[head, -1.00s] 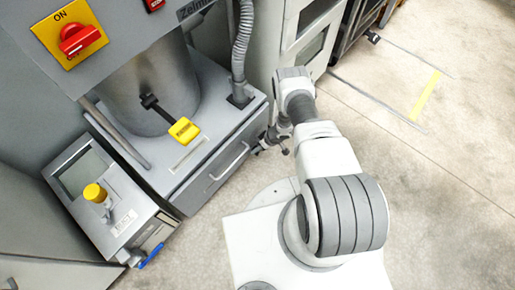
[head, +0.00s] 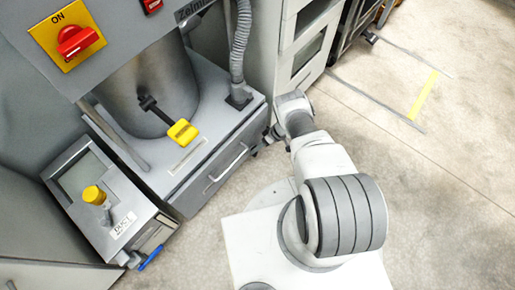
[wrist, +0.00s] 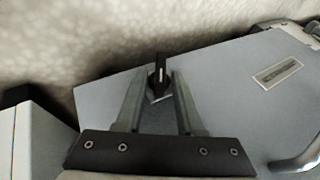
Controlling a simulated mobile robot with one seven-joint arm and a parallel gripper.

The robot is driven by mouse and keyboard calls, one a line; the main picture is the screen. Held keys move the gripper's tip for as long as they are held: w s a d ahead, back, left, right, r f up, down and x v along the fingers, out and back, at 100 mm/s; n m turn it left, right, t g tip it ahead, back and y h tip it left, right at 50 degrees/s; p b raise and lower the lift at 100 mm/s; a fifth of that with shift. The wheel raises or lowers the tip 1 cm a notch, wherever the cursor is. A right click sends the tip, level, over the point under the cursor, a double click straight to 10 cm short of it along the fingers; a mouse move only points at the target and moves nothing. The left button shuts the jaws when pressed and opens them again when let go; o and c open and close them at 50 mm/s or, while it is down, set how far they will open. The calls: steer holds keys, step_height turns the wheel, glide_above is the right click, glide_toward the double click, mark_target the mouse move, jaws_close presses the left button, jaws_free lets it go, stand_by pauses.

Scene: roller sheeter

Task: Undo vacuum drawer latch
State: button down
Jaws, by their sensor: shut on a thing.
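The drawer is a grey front panel with a bar handle (head: 227,162), low on the machine in the head view. In the wrist view its grey face (wrist: 220,95) fills the middle, with part of the handle (wrist: 300,160) at lower right. A small black latch knob (wrist: 158,74) with a pale line stands near the panel's edge. My gripper (wrist: 158,80) has its two grey fingers on either side of this latch and is shut on it. In the head view my wrist is at the drawer's right end; the fingers are mostly hidden there.
A yellow-tipped lever (head: 183,132) is above the drawer. A grey box with a yellow knob (head: 94,195) and blue lever (head: 150,258) stands at left. A hose (head: 241,45) and a cabinet (head: 300,50) are behind my wrist. Floor at right is clear.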

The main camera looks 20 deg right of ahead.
stand_by(0.4)
steer(key=c, duration=0.9)
jaws_free()
steer(key=shift+o, duration=0.2)
steer(key=p+v, duration=0.5)
steer(key=v, duration=1.2)
steer(key=shift+w+r, duration=0.15)
steer(key=shift+d, duration=0.15)
